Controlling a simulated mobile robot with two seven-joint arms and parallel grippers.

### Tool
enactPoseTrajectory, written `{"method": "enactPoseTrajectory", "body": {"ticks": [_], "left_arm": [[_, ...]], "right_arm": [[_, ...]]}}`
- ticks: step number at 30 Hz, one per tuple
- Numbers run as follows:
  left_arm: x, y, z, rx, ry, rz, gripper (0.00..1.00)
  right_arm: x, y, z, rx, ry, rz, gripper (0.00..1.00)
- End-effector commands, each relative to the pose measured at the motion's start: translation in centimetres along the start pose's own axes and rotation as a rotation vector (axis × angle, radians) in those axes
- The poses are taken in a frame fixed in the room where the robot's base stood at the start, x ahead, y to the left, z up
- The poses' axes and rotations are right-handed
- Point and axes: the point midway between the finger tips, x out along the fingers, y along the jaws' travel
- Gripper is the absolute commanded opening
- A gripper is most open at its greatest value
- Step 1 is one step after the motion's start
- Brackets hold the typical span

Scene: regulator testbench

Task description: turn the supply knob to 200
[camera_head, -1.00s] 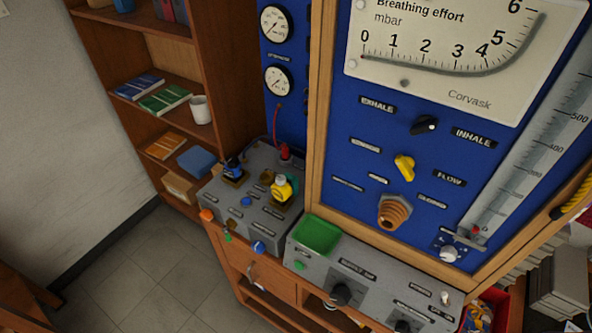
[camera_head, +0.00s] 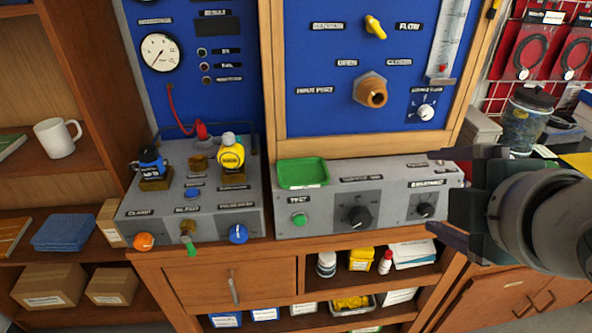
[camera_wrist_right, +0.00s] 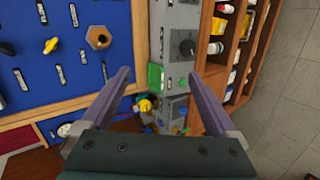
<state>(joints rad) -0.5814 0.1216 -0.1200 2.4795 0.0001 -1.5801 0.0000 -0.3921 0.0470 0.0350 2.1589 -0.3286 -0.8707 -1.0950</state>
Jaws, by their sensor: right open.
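The grey bench console (camera_head: 335,220) carries two black knobs: a larger one (camera_head: 360,217) in the middle and a smaller one (camera_head: 425,210) at its right. The labels are too small to read, so I cannot tell which is the supply knob. My right gripper (camera_head: 432,192) comes in from the right, open and empty, its fingers overlapping the console's right end in the picture. In the right wrist view, the open fingers (camera_wrist_right: 160,76) frame the green tray, with a black knob (camera_wrist_right: 187,48) just beyond the right fingertip. No contact shows. My left gripper is out of view.
A green tray (camera_head: 303,172) sits on the console's left. A grey box (camera_head: 190,195) with yellow and blue fittings stands left of it. The blue panel (camera_head: 310,110) with a brass port (camera_head: 370,90) rises behind. A jar (camera_head: 528,120) stands at the right.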

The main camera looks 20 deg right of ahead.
Motion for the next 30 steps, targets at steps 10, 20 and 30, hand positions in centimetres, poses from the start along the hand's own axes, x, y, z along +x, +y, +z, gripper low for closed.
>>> {"method": "enactPoseTrajectory", "body": {"ticks": [10, 20, 30], "left_arm": [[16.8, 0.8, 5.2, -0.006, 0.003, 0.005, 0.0], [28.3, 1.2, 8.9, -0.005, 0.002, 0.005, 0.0], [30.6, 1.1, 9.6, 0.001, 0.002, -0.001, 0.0]], "right_arm": [[12.5, -8.2, 0.8, -0.687, -0.11, 0.302, 0.94], [20.0, -14.2, -0.3, -1.302, -0.294, 0.512, 0.94], [21.8, -14.7, -1.1, -1.501, -0.369, 0.575, 0.94]]}}
